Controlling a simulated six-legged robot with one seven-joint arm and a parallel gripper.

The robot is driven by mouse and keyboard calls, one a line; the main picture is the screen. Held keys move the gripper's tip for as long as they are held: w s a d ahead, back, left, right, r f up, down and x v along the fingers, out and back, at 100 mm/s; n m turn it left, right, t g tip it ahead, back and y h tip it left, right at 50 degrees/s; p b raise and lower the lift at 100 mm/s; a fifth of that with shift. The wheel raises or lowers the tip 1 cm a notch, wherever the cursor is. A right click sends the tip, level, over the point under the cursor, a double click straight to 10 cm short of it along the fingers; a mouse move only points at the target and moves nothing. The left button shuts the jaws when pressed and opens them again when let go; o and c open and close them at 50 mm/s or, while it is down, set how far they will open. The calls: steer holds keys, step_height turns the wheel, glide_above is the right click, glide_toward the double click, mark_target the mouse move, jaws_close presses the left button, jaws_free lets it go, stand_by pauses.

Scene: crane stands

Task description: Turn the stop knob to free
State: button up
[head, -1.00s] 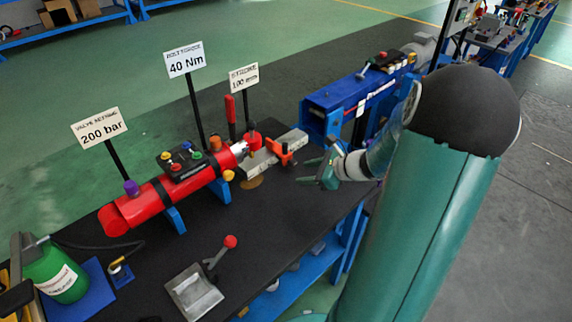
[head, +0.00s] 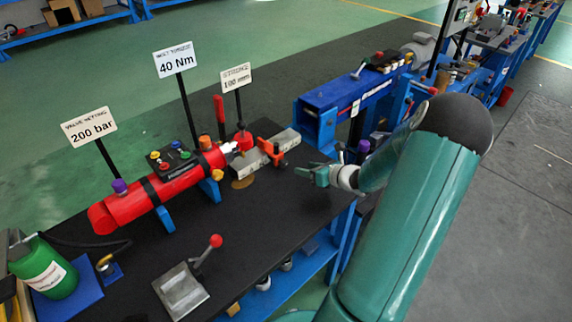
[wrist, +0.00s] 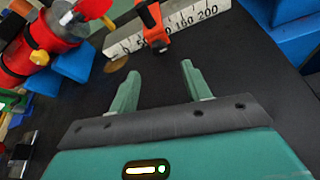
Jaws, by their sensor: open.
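An orange stop (head: 269,152) straddles a pale metal scale bar (head: 251,163) at the end of the red cylinder. In the wrist view the orange stop (wrist: 154,28) sits across the numbered scale bar (wrist: 200,17), ahead of my fingers. A small dark part shows at its near foot; which part is the stop knob, and its setting, I cannot tell. My gripper (head: 313,175) is to the right of the stop, apart from it. In the wrist view my gripper (wrist: 160,75) is open, with nothing between its two green fingers.
The red cylinder (head: 178,178) has coloured knobs and signs behind it. A blue frame (head: 340,105) stands behind my gripper. A lever with a red ball (head: 215,241) rises from a metal plate at the front. Dark bench top between is clear.

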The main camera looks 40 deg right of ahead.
mark_target(285, 164)
steer(key=x, duration=1)
steer(key=shift+r, duration=0.1)
steer(key=c, duration=1)
steer(key=shift+a+n, duration=0.1)
steer(key=shift+n, duration=0.2)
steer(key=shift+a+n+h, duration=0.15)
steer(key=shift+n+h, duration=0.75)
steer(key=shift+n, duration=0.1)
steer(key=shift+s+n+h, duration=0.1)
steer(key=shift+n+h, duration=0.4)
steer(key=shift+n, duration=0.2)
